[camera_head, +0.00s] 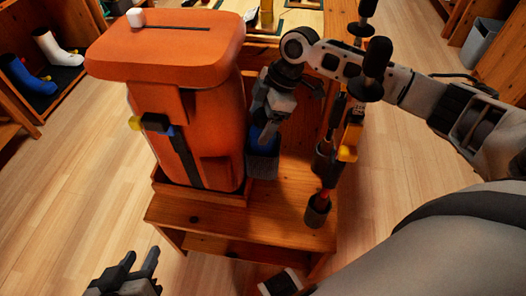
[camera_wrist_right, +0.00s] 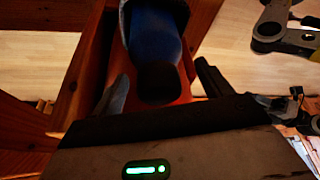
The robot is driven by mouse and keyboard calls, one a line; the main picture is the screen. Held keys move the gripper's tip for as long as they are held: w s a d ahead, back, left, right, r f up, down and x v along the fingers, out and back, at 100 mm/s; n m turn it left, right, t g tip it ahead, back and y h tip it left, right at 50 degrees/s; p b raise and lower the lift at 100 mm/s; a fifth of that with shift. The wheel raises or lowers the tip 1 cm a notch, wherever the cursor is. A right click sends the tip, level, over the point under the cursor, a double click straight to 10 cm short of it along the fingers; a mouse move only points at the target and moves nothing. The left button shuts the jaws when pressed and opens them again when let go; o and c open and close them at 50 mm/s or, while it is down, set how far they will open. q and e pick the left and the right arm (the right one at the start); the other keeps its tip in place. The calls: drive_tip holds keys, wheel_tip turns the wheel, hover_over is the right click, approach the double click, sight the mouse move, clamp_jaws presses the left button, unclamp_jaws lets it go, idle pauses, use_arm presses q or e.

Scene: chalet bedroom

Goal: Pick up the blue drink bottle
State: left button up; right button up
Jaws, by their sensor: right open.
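The blue drink bottle (camera_head: 262,163) stands on the wooden stand, close against the right side of the orange backpack-like item. My right gripper (camera_head: 266,122) comes down over the bottle's upper part and hides some of it. In the right wrist view the blue bottle (camera_wrist_right: 153,38) with its dark end lies between the two spread fingers of my right gripper (camera_wrist_right: 162,88). The fingers look apart from it; contact is hard to tell. My left gripper (camera_head: 138,268) is at the lower left, open and empty, away from the bottle.
The large orange item (camera_head: 200,125) rises directly left of the bottle. Ski poles (camera_head: 325,165) stand upright just to the right. The wooden stand (camera_head: 205,215) has bare space in front. Boots (camera_head: 55,50) are on a rack at left; a grey bin (camera_head: 482,42) is at upper right.

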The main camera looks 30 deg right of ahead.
drive_tip(key=shift+w+a+f, duration=0.1)
drive_tip(key=shift+a+f, duration=0.05)
drive_tip(key=shift+f, duration=0.25)
clamp_jaws()
idle(0.4)
